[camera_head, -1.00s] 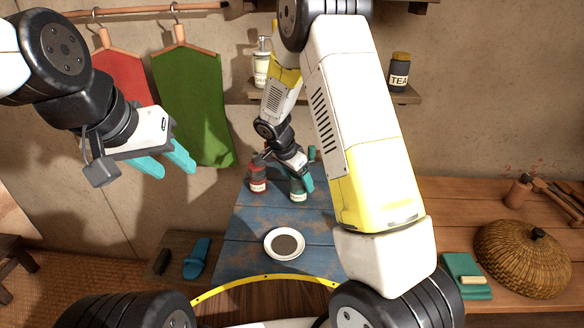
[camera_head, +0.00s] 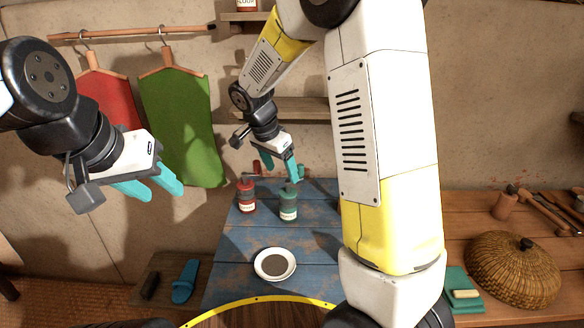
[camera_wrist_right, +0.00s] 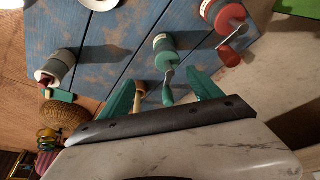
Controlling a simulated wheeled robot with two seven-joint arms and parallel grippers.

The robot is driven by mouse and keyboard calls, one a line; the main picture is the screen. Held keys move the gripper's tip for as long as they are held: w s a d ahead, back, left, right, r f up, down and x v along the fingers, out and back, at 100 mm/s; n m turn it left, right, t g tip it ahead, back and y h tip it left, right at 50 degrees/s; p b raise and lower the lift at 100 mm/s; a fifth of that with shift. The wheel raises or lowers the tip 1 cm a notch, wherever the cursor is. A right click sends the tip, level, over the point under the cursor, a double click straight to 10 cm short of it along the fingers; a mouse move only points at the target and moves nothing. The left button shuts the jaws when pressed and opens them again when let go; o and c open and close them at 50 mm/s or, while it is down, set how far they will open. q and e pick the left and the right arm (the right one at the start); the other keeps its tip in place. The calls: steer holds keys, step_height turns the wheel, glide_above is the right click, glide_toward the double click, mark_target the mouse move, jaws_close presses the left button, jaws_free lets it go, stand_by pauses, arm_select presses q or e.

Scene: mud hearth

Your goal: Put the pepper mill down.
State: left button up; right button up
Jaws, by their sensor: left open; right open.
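A green mill (camera_head: 288,205) with a pale label stands upright on the blue table (camera_head: 245,235). A red mill (camera_head: 246,198) stands to its left. The labels are too small to read. My right gripper (camera_head: 280,173) is open and empty just above the green mill. In the right wrist view, the green mill (camera_wrist_right: 163,44) and its crank lie ahead of the spread teal fingers (camera_wrist_right: 161,77), not held. The red mill (camera_wrist_right: 224,18) also shows there with its crank. My left gripper (camera_head: 163,193) is open and empty in the air at the left.
A white bowl (camera_head: 275,265) with dark contents sits at the table's front. A grey and red container (camera_wrist_right: 58,66) stands on the table in the wrist view. A woven dome (camera_head: 512,270) and green cloth (camera_head: 462,284) lie on the wooden counter at right. My right arm hides the middle.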

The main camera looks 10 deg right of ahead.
steer(key=s+d+r+n+t+y, duration=0.1)
steer(key=s+r+n, duration=0.4)
steer(key=s, duration=0.7)
steer(key=s+d+r+n+t+y, duration=0.2)
steer(key=s+r+n, duration=0.4)
steer(key=s, duration=0.5)
step_height(320, 180, up, 2)
steer(key=shift+s+d+r+t+y, duration=0.1)
steer(key=shift+s+d+t+y, duration=0.25)
steer(key=shift+d+y, duration=0.7)
steer(key=shift+a, duration=0.15)
